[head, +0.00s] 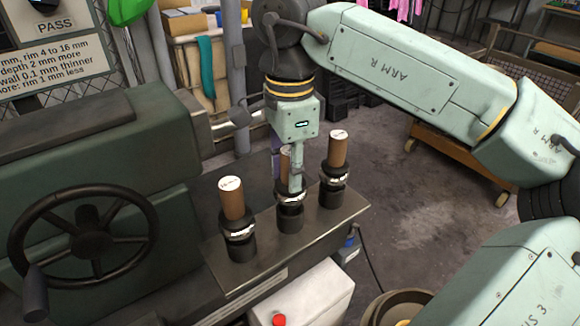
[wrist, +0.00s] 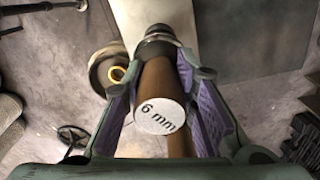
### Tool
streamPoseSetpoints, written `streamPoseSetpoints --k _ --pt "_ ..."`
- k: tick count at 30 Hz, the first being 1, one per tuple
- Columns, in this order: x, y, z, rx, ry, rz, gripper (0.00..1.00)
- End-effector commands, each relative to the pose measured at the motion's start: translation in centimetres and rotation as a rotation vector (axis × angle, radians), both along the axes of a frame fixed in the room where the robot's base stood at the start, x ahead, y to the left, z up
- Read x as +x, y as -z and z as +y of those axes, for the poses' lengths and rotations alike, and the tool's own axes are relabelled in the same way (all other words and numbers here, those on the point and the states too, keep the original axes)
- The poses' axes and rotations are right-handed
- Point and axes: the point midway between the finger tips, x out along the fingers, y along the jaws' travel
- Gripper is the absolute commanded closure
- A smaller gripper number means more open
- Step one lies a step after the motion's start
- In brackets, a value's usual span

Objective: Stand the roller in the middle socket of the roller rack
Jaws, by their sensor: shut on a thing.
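The roller rack (head: 325,224) is a metal shelf with three black sockets in a row. A brown roller (head: 284,166) with a white end stands upright at the middle socket (head: 290,217). My gripper (head: 295,180) points down and is shut on this roller, its finger hiding part of it. In the wrist view the same roller (wrist: 159,82), marked "6 mm", lies between the purple-padded fingers (wrist: 172,115). Its lower end meets a dark socket (wrist: 156,36); I cannot tell how deep it sits.
A left roller (head: 233,202) and a right roller (head: 337,152) stand upright in the outer sockets, close to my gripper. A green machine with a black handwheel (head: 83,240) is at left. Open floor lies to the right.

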Motion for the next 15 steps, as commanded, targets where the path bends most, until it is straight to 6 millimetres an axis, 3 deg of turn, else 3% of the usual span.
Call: streamPoseSetpoints --k 15 --pt "-0.02 0.58 0.03 0.0 0.0 -0.001 1.0"
